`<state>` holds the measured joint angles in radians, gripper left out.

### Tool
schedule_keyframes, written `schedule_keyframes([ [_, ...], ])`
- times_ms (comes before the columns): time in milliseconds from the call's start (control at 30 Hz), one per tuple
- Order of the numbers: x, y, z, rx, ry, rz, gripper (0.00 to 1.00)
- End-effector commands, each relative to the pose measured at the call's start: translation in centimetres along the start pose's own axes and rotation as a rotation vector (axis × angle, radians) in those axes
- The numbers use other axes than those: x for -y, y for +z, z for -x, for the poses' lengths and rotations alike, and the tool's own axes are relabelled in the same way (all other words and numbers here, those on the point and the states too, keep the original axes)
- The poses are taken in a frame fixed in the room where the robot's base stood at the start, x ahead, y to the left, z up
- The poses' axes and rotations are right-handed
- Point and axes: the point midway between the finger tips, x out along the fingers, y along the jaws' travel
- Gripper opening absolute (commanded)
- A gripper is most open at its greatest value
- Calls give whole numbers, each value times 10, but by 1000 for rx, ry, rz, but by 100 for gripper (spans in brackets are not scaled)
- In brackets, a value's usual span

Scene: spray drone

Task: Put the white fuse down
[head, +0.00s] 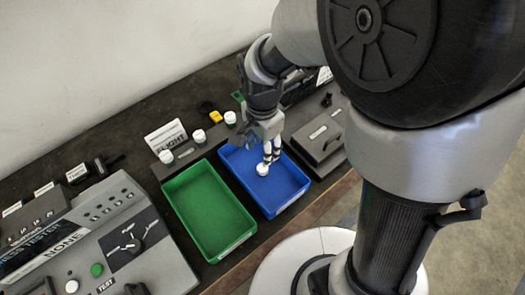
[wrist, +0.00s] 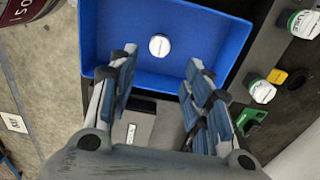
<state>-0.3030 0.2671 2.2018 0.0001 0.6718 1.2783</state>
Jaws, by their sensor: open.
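The white fuse (head: 262,169) rests on the floor of the blue tray (head: 295,198). In the wrist view the fuse (wrist: 159,45) shows as a white round top with faint print, apart from the tray walls. My gripper (head: 271,158) is over the blue tray, just beside and above the fuse. In the wrist view my gripper (wrist: 161,58) has its fingers spread wide, with nothing held between them. The fuse lies a little beyond the fingertips there, and a clear gap shows on both sides.
An empty green tray (head: 210,210) stands left of the blue one. Several white-topped fuses, one of them here (head: 199,136), stand in a strip behind the trays, near a FLIGHT sign (head: 166,138). A grey tester (head: 120,235) is at left, a grey box (head: 318,143) at right.

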Motion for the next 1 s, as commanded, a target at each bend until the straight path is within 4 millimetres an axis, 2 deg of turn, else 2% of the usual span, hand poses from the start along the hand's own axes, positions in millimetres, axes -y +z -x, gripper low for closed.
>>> schedule_keyframes([
  [33,0,0,7,-1,-2,0,45],
  [333,-3,-2,22,-3,-11,18,45],
  [467,-17,-10,50,-23,-55,114,45],
  [600,-48,-20,95,-74,-121,297,45],
  [733,-83,-24,129,-142,-169,480,45],
  [900,-129,-22,158,-249,-203,710,45],
  [1000,-149,-19,167,-305,-206,820,45],
])
